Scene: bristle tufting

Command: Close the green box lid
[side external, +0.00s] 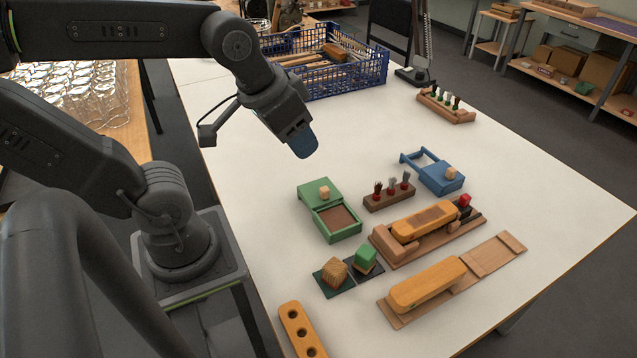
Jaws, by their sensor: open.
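The green box (348,236) stands on the white table near its middle, and its brown inside shows. The gap between the fingers is hard to see from this side.
Right of the green box are a brown holder (389,197) with small tufts and a blue box (437,179). Wooden brush jigs (428,232) lie at the right front. A blue crate (335,72) stands behind. Table between crate and green box is clear.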

